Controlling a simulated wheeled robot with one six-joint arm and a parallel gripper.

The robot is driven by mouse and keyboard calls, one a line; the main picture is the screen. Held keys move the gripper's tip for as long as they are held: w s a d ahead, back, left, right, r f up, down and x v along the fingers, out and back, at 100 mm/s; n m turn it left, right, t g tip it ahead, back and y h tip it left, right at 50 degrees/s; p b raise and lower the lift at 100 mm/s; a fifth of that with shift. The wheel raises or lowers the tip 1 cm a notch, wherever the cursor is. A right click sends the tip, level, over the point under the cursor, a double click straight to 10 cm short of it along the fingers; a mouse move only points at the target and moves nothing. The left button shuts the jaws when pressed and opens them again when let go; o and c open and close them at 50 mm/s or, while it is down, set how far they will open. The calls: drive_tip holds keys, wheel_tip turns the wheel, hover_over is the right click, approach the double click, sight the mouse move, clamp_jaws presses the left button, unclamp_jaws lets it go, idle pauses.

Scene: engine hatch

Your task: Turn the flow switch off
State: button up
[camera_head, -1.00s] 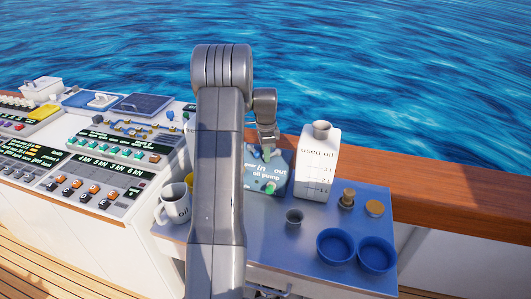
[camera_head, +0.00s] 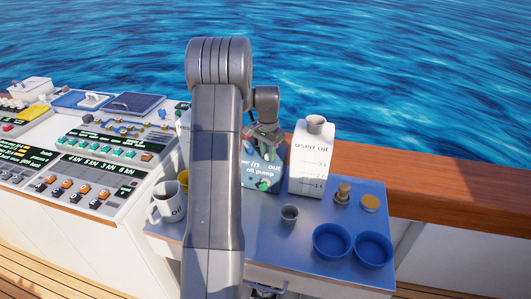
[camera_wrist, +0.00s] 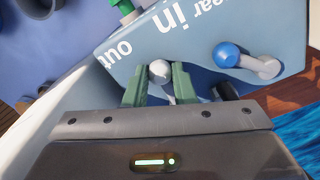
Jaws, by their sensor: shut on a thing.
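The oil pump (camera_head: 262,178) is a blue-grey box on the metal table, marked "in", "out" and "oil pump".
A white "used oil" can (camera_head: 310,165) stands close to the right of the pump. A control console (camera_head: 85,160) is at the left. Open water lies behind the wooden rail.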

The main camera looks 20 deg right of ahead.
drive_tip(key=shift+d+n, duration=0.1)
drive_tip(key=shift+n, duration=0.2)
drive_tip(key=o, duration=1)
wheel_tip(320, 180, up, 14)
drive_tip(key=shift+f+b, duration=0.1)
drive_tip(key=shift+b, duration=0.5)
wheel_tip(320, 180, down, 14)
drive_tip(key=shift+r+p, duration=0.1)
drive_tip(key=shift+p, duration=0.5)
